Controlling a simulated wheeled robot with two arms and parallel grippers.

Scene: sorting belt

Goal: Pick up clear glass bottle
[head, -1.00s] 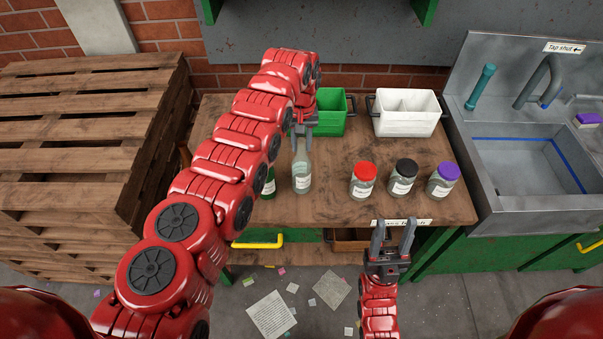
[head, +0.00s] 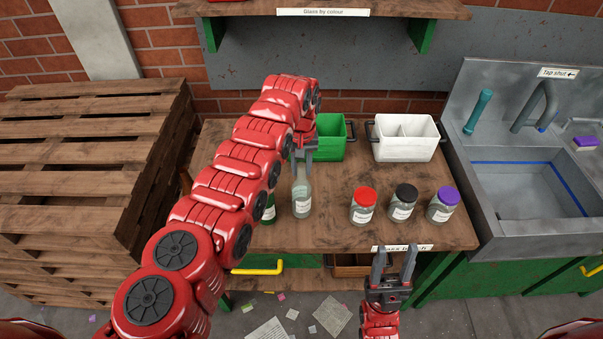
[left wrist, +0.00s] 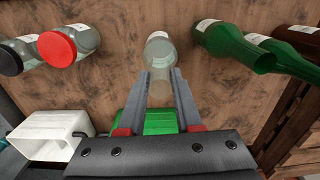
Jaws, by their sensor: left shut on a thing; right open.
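The clear glass bottle (head: 302,197) stands upright on the wooden bench, with a white label on its front. My left gripper (head: 302,165) is shut on its neck from above, and the arm hides part of the bench to its left. In the left wrist view the clear bottle (left wrist: 160,55) lies between the two fingers of the left gripper (left wrist: 160,80). My right gripper (head: 393,262) is open and empty in front of the bench's front edge, below the sign.
Jars with red (head: 365,196), black (head: 406,193) and purple (head: 449,195) lids stand to the right. A green bottle (head: 268,208) is close on the left; the left wrist view shows two green bottles (left wrist: 230,45). Green (head: 330,140) and white (head: 405,150) crates stand behind.

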